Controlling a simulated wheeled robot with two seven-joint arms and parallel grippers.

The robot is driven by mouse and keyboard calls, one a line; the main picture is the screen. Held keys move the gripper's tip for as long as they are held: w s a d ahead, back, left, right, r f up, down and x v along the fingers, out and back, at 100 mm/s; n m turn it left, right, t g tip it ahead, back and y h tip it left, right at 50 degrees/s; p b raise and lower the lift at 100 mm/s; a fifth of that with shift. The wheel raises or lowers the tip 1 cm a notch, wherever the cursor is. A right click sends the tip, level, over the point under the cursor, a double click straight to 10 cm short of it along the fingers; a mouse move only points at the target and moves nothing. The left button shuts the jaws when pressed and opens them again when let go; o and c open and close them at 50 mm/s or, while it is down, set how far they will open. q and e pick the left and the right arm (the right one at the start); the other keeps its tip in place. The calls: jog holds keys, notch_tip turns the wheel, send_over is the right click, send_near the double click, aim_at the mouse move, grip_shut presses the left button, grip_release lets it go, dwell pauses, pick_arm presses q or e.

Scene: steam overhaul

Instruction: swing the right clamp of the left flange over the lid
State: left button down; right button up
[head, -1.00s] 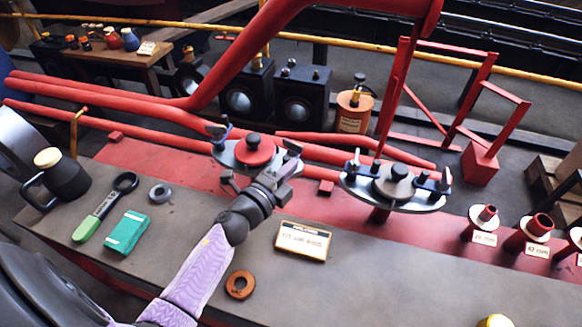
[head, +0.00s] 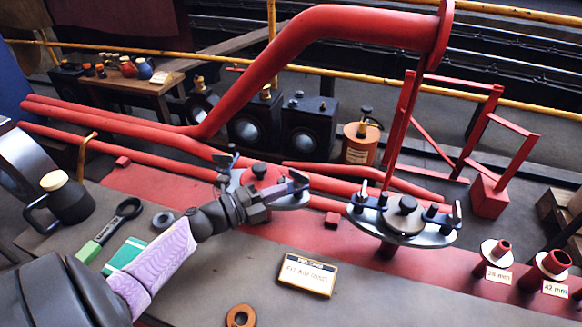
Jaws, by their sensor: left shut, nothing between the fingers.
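The left flange (head: 291,202) is a grey disc with a red lid (head: 262,175) and a black knob on top. Its left clamp (head: 228,163) stands at the left rim, off the lid. Its right clamp (head: 299,181), dark with a bluish part, is at the right rim, partly hidden by my left gripper (head: 283,193). My left gripper is shut and empty, in front of the lid's right side and close against the right clamp; I cannot tell whether they touch. My right gripper is not in view.
The right flange (head: 440,238) with its grey lid stands to the right. A thick red pipe (head: 330,22) rises behind. A label plate (head: 306,274), an orange ring (head: 240,316), a green box (head: 125,255) and a black mug (head: 70,200) are on the bench.

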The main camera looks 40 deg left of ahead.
pick_arm(q)
jog(key=shift+w+a, duration=0.15)
jog(key=shift+a, duration=0.6)
dwell(0.4)
